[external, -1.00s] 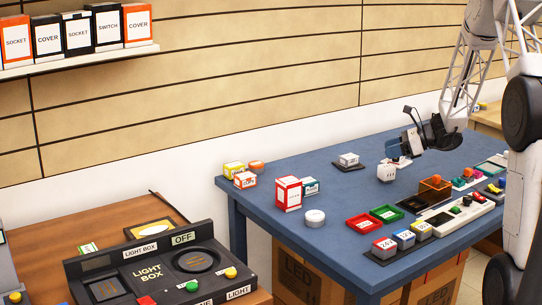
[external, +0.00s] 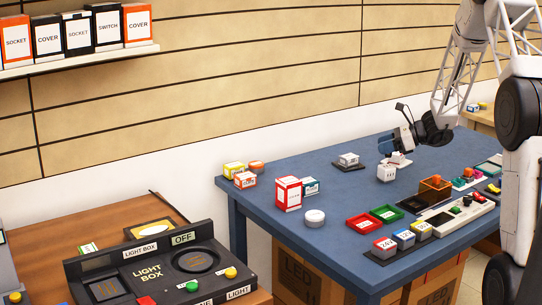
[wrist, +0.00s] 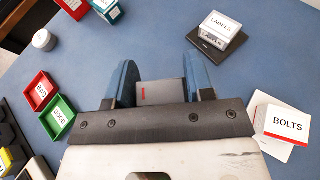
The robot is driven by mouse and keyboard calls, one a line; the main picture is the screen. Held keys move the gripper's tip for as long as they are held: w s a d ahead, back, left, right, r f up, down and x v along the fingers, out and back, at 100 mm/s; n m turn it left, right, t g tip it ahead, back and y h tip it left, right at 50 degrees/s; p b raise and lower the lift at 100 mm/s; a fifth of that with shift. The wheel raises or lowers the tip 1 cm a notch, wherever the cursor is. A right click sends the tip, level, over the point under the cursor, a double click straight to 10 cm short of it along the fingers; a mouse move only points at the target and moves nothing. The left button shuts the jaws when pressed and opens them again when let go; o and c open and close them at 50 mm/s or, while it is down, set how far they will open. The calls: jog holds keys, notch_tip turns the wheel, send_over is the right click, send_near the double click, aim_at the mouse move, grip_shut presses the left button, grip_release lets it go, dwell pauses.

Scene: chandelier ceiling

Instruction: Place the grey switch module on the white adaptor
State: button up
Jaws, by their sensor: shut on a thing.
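My gripper (wrist: 157,72) points down over the blue table, its two blue fingers shut on a dark grey block with a red mark, the grey switch module (wrist: 160,93).
A BOLTS box (wrist: 287,124) on white card lies right of my fingers in the wrist view. A LABELS box (wrist: 218,27) stands on a dark plate. A green tray (wrist: 58,119), a red tray (wrist: 40,92) and a white round piece (wrist: 43,40) are to the left.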

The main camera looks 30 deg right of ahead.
aim_at(383, 166)
jog(key=shift+f, duration=1.6)
jog(key=shift+f, duration=0.1)
jog(key=o, duration=0.9)
jog(key=shift+s+d, duration=0.1)
jog(key=v, duration=1.2)
